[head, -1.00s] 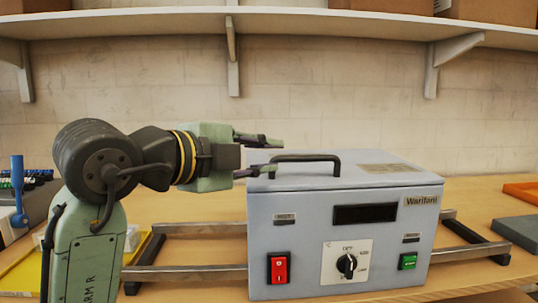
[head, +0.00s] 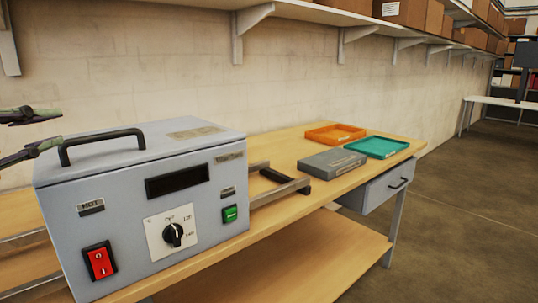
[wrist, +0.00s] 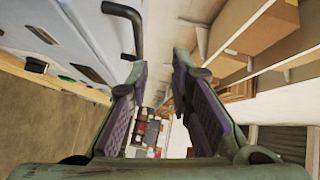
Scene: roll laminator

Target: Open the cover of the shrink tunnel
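The shrink tunnel is a grey-blue box (head: 130,225) on the workbench. Its cover (head: 160,140) lies shut on top, with a black bar handle (head: 100,137) near the front left. The handle also shows in the wrist view (wrist: 137,25), close to the left fingertip and outside the gap between the fingers. My gripper (head: 50,129) is at the left edge of the head view, beside the handle. In the wrist view my gripper (wrist: 159,58) is open, with nothing between its fingers. I cannot tell whether a finger touches the handle.
A red switch (head: 99,261), a dial (head: 172,235) and a green switch (head: 230,214) are on the box front. A grey case (head: 332,162), an orange tray (head: 335,127) and a teal tray (head: 376,137) lie right. A shelf (head: 345,22) with cartons runs above.

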